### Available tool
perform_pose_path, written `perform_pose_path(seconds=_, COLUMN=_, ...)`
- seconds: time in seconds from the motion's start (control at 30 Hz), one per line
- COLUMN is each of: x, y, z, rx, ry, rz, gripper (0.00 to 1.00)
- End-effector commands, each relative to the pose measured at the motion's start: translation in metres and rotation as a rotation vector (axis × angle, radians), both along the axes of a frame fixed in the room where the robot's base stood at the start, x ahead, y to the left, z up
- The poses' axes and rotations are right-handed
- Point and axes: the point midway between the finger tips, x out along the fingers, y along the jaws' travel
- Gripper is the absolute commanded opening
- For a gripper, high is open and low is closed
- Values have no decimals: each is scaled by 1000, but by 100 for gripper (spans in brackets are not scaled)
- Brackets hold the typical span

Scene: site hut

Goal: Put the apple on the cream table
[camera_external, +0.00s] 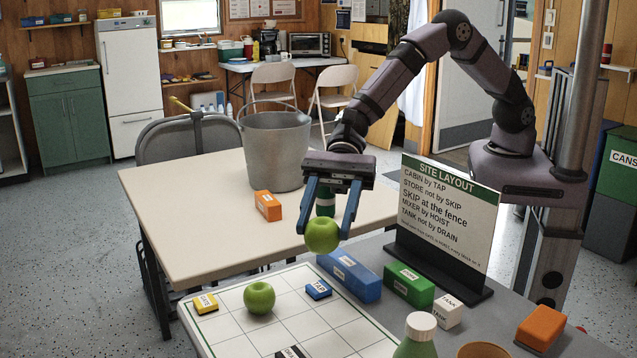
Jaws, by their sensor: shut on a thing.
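A green apple (321,235) is held between the blue fingers of my gripper (324,222), which is shut on it. The held apple appears in front of the near right part of the cream table (190,205); its exact height is hard to tell. A second green apple (259,297) rests on the white gridded board (225,320) at the front. A dark green object shows just behind the fingers, above the held apple, partly hidden.
The cream table bears a grey bucket (275,150) and an orange block (268,206); its left part is clear. A site layout sign (447,215) stands right of my gripper. Blue (349,277) and green (409,287) blocks lie before it. A bottle (418,335) stands in front.

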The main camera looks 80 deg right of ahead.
Motion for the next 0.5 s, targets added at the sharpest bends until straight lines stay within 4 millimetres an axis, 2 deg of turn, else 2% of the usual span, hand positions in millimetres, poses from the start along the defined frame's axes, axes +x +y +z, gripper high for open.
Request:
perform_pose_path(seconds=0.17, x=31, y=-43, z=0, rx=-4, ry=-6, rz=-58, gripper=21)
perform_pose_path(seconds=0.27, x=52, y=-79, z=0, rx=-9, ry=-9, rz=-105, gripper=21)
perform_pose_path(seconds=0.5, x=94, y=-189, z=-2, rx=-22, ry=-13, rz=-240, gripper=21)
